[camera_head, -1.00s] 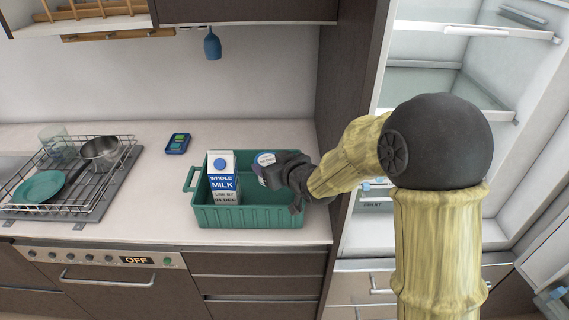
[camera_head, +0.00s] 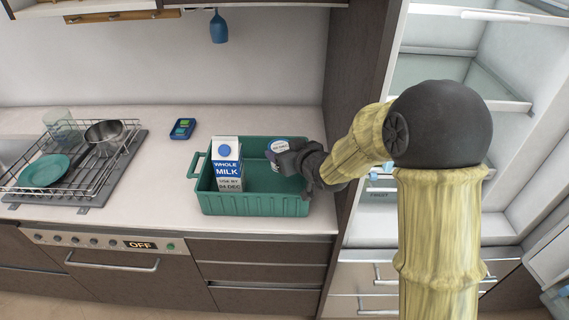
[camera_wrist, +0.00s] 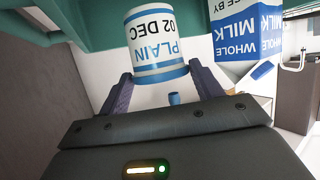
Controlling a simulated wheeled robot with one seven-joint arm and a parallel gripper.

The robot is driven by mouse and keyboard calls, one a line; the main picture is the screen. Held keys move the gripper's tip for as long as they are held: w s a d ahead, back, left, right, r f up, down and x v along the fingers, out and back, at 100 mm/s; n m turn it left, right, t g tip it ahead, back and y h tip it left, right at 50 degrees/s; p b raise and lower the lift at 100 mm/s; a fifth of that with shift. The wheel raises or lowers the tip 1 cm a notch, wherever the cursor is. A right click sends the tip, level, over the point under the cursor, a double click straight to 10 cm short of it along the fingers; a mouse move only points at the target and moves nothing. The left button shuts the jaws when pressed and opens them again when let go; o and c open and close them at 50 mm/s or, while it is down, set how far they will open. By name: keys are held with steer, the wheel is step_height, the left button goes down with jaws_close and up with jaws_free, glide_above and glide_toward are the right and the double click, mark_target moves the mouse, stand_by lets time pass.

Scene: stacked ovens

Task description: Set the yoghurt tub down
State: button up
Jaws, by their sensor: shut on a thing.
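The yoghurt tub (camera_head: 279,144) is white with blue print. In the wrist view the tub (camera_wrist: 155,45) shows "PLAIN" and "02 DEC" upside down. My gripper (camera_head: 284,157) is shut on it, with one dark finger on each side. In the head view they are over the right part of a green crate (camera_head: 255,205) on the counter. My gripper and the crate walls hide the tub's lower part there, so I cannot tell whether it touches the crate floor.
A milk carton (camera_head: 227,168) stands upright in the crate's left part. A dish rack (camera_head: 75,165) with a pot and plate is at the left. A small blue device (camera_head: 182,128) lies behind the crate. A tall dark panel (camera_head: 345,95) rises close by on the right.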

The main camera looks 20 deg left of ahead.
steer(key=shift+a+f+b, duration=0.15)
steer(key=shift+f+b, duration=1.35)
steer(key=shift+f, duration=0.8)
steer(key=shift+f+b, duration=0.35)
steer(key=shift+f+b, duration=0.3)
steer(key=o, duration=1.1)
steer(key=shift+r, duration=0.1)
steer(key=shift+r+p, duration=0.8)
steer(key=shift+p, duration=0.15)
steer(key=b+v, duration=0.1)
steer(key=v, duration=0.6)
steer(key=shift+s+d+f, duration=0.1)
steer(key=shift+d, duration=0.1)
